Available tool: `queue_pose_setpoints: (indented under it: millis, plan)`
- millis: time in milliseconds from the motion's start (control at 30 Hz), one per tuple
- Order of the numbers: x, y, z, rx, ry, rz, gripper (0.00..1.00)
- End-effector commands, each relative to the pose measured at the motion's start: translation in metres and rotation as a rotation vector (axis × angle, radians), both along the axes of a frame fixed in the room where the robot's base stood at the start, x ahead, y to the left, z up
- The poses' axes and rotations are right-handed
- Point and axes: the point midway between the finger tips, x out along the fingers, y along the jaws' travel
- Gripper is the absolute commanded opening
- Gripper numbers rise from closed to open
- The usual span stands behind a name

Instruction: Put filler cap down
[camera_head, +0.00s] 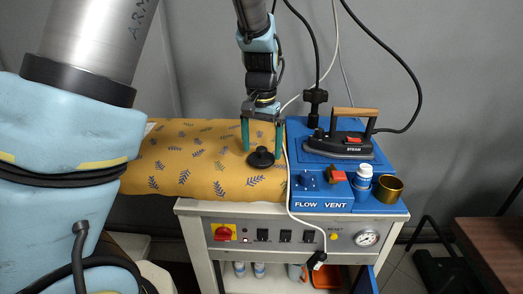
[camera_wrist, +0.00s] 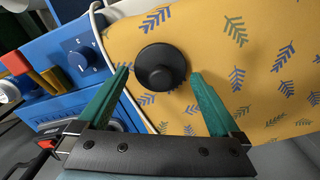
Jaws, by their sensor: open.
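The black filler cap (camera_head: 261,158) rests on the yellow leaf-patterned ironing board cover (camera_head: 190,160), near its right end. In the wrist view the round cap (camera_wrist: 160,67) lies between and just beyond my two green fingertips, with a gap on each side. My gripper (camera_head: 262,148) points down over the cap and is open and empty; its spread fingers also show in the wrist view (camera_wrist: 160,74).
Right of the board is a blue steam unit (camera_head: 322,197) with a wooden-handled iron (camera_head: 340,143), a small white-and-blue bottle (camera_head: 363,176) and a brass cup (camera_head: 388,188). A white hose hangs along the board's right end. The cover's left part is clear.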

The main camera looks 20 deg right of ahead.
Motion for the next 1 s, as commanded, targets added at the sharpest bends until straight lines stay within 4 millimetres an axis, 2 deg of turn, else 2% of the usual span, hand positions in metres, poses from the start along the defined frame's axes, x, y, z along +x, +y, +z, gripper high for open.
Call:
queue_pose_setpoints:
  millis: [300,500,633,833,933,1000]
  plan:
    - [0.001,-0.001,0.066,-0.006,-0.004,0.0,1.0]
    - [0.001,0.0,0.096,-0.002,-0.002,0.001,1.0]
    - [0.0,0.0,0.105,-0.001,-0.001,0.001,1.0]
    - [0.001,0.002,0.107,-0.001,-0.001,0.006,1.0]
    - [0.007,0.019,0.101,-0.005,-0.002,0.044,1.0]
    - [0.015,0.044,0.094,-0.012,-0.007,0.099,1.0]
